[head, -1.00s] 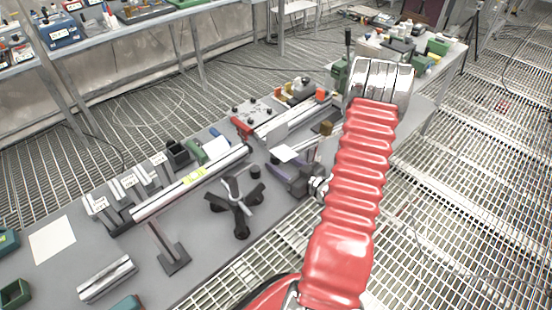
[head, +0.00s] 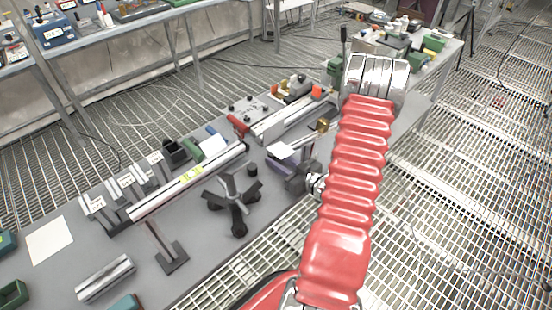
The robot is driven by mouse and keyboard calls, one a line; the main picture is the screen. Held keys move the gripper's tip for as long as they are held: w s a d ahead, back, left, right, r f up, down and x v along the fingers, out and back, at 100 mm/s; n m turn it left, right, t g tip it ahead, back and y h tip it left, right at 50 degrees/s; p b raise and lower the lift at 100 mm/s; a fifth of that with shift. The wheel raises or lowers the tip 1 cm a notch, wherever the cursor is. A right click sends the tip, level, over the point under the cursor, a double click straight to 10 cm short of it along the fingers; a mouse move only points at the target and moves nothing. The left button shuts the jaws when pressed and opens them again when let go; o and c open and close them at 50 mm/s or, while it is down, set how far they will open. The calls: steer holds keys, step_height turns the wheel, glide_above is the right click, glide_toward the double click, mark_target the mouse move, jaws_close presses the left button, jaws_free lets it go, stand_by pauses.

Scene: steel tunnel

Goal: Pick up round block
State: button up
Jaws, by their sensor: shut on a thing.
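A small brass-coloured round block (head: 323,125) shows in the head view just left of my red arm, above the grey bench. My gripper (head: 312,138) is beside my forearm, with its pale and dark parts reaching up to the block. It is shut on the block. The fingertips are small and partly hidden, so the exact contact is hard to see. I cannot tell how far the block is from the bench top.
A grey bench (head: 85,198) runs below, with a long metal rail (head: 185,183), a black-legged stand (head: 232,203), a small black cylinder (head: 252,170) and a metal profile (head: 105,278). Bench space left of the stand is partly clear. Grated floor (head: 480,190) lies right.

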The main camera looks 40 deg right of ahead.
steer(key=shift+r, duration=0.15)
steer(key=shift+r, duration=1.2)
steer(key=s, duration=1.8)
steer(key=shift+d+r, duration=0.25)
steer(key=shift+r, duration=0.15)
